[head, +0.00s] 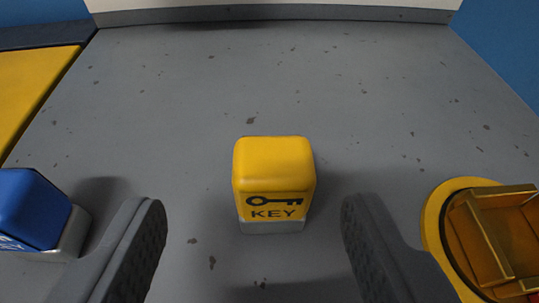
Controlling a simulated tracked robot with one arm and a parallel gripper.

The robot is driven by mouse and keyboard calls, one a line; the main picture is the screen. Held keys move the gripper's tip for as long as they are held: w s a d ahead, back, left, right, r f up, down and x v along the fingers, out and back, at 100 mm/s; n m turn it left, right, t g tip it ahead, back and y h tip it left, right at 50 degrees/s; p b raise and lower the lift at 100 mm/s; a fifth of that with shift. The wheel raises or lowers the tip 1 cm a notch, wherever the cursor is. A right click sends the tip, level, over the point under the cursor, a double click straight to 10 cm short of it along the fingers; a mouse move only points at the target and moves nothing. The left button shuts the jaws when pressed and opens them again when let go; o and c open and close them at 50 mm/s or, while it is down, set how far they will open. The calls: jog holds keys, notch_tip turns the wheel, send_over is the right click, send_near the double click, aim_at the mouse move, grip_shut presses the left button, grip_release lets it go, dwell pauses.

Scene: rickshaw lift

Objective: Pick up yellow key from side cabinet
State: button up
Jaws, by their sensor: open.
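The yellow key (273,180) is a small block with rounded edges, a grey lower part and a dark key symbol with the word KEY on its front. It stands upright on the grey speckled top of the side cabinet (210,85), near the middle of the view. My gripper (254,225) is open, with one dark finger to the left of the block and one to the right. Both fingers are apart from the block, with clear gaps on each side. Nothing is held. The block is not covered by the fingers.
A blue block (32,210) with a grey base stands at the left, beside my left finger. A round yellow-rimmed part with an orange-brown inside (437,225) lies at the right, near my right finger. The surface behind the yellow key is clear up to a pale back edge.

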aim_at(274, 190)
jog(key=x, duration=0.4)
jog(key=shift+w+d+r, duration=0.15)
jog(key=shift+w+d, duration=0.05)
jog(key=shift+d, duration=0.2)
jog(key=shift+w, duration=0.45)
jog(key=shift+c, duration=0.3)
jog(key=c, duration=1)
